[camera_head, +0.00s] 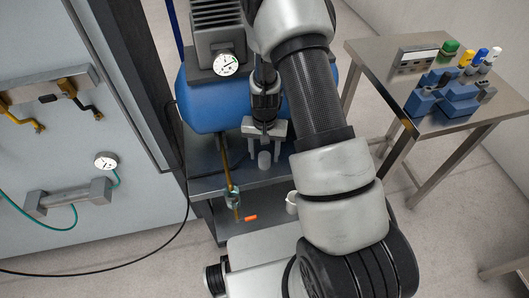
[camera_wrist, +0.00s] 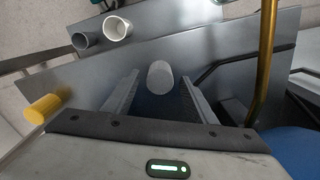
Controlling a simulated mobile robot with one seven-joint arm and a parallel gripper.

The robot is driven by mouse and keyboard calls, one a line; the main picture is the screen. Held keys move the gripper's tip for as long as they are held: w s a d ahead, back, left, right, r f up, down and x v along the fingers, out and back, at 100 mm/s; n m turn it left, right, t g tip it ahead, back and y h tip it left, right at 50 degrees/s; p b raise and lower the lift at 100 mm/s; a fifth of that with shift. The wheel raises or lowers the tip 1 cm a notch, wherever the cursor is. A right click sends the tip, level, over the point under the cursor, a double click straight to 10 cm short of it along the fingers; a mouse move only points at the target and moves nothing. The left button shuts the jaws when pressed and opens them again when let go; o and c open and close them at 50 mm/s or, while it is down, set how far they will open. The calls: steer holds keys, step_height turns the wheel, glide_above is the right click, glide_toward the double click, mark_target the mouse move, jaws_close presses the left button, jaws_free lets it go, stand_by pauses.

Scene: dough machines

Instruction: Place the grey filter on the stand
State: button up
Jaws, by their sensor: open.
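A small grey cylinder (camera_wrist: 160,77), which looks like the grey filter, stands on a grey metal surface in the wrist view. It also shows in the head view (camera_head: 264,160). My gripper (camera_head: 264,149) is open, with one finger to each side of the cylinder. In the wrist view my gripper (camera_wrist: 160,88) shows gaps between the fingers and the cylinder. I cannot tell for sure which thing is the stand; blue blocks (camera_head: 440,96) sit on the side table at the right, with green, yellow, blue and white cylinders behind them.
A blue tank (camera_head: 203,104) and a brass rod (camera_head: 227,162) are close by my gripper. A white cup (camera_wrist: 117,28) and a grey cup (camera_wrist: 86,40) stand at the upper left in the wrist view. A metal side table (camera_head: 384,73) stands to the right, with floor between.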

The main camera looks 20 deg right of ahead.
mark_target(265, 155)
step_height(265, 155, up, 8)
steer(key=shift+f+p, duration=0.25)
steer(key=shift+p, duration=0.35)
